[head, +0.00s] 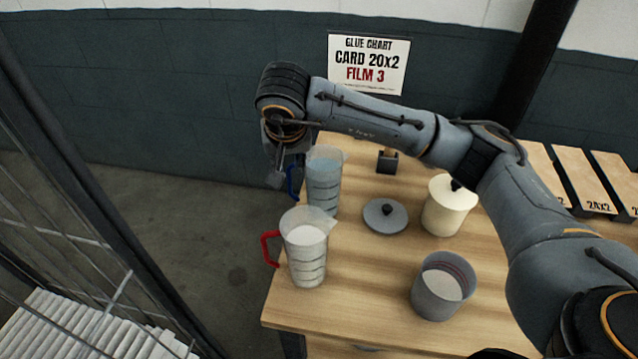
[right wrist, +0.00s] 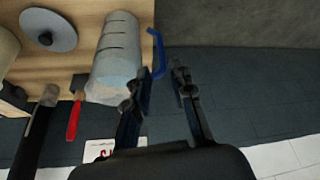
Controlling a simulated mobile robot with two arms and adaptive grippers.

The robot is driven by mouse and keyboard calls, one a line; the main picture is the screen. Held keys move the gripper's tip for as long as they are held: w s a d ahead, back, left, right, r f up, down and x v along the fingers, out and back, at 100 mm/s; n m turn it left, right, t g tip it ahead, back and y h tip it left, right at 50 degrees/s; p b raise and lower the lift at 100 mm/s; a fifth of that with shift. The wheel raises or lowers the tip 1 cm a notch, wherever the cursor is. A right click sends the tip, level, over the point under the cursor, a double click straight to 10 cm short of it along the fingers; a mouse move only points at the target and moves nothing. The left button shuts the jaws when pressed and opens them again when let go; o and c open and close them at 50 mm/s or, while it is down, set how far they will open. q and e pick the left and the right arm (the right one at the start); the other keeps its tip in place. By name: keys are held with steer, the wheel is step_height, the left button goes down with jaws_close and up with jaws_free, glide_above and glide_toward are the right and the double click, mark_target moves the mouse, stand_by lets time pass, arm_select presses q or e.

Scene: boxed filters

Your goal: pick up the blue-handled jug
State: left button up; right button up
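The blue-handled jug (head: 323,188) is clear with measuring lines and stands upright near the table's left edge. Its blue handle (head: 293,183) points left; the jug (right wrist: 117,52) and handle (right wrist: 158,55) also show in the right wrist view. My right gripper (head: 276,178) is at the handle's left, beyond the table edge. In the right wrist view the gripper (right wrist: 164,76) is open, its fingers apart, with the handle just ahead of them, close to the left finger. I cannot tell whether they touch. My left gripper is not in view.
A red-handled jug (head: 305,250) with white contents stands in front of the blue-handled one. To the right are a grey lid (head: 385,216), a cream lidded pot (head: 449,206) and a grey cup (head: 442,287). A wire fence (head: 75,180) stands left.

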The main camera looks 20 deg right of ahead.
mark_target(289, 178)
steer(key=x, duration=0.4)
steer(key=shift+w+f+p, duration=0.1)
steer(key=shift+f+p, duration=0.2)
steer(key=shift+p, duration=0.1)
steer(key=shift+p+x, duration=0.6)
steer(key=shift+x, duration=2.15)
steer(key=shift+a, duration=0.1)
jaws_close()
steer(key=shift+r, duration=0.15)
